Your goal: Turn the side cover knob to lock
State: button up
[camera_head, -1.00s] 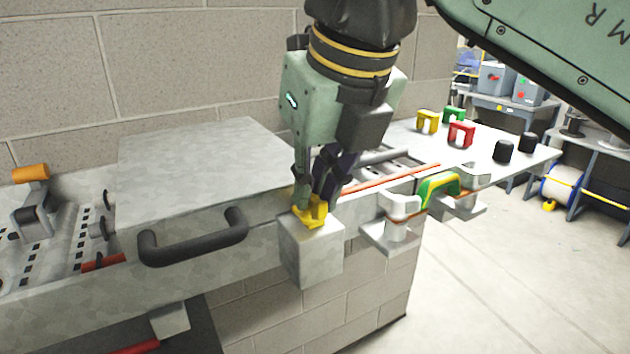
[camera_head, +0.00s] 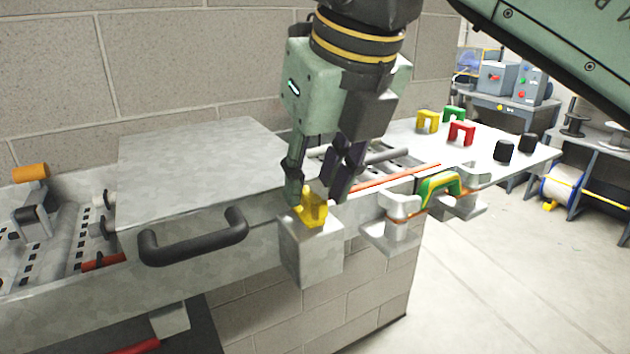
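The side cover knob, a small yellow piece (camera_head: 313,211), sits on top of a grey metal block (camera_head: 311,250) at the front edge of the bench. My gripper (camera_head: 315,198) is just above and around the knob with its dark fingers pointing down. The fingers are spread apart, one behind the left side and one to the right, and the knob shows between them. Whether a finger touches the knob cannot be told. A grey cover plate (camera_head: 200,165) lies to the left, with a black handle (camera_head: 195,240) in front.
A green and yellow handle (camera_head: 438,188) between metal brackets (camera_head: 400,205) is right of the block. Yellow, green and red clips (camera_head: 462,133) and black caps (camera_head: 504,151) stand on the bench's right end. An orange-topped lever (camera_head: 30,173) is at far left. A block wall stands behind.

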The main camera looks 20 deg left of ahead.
jog(key=v, duration=0.6)
jog(key=shift+r, duration=0.3)
jog(key=shift+s+d, duration=0.1)
jog(key=shift+s, duration=0.05)
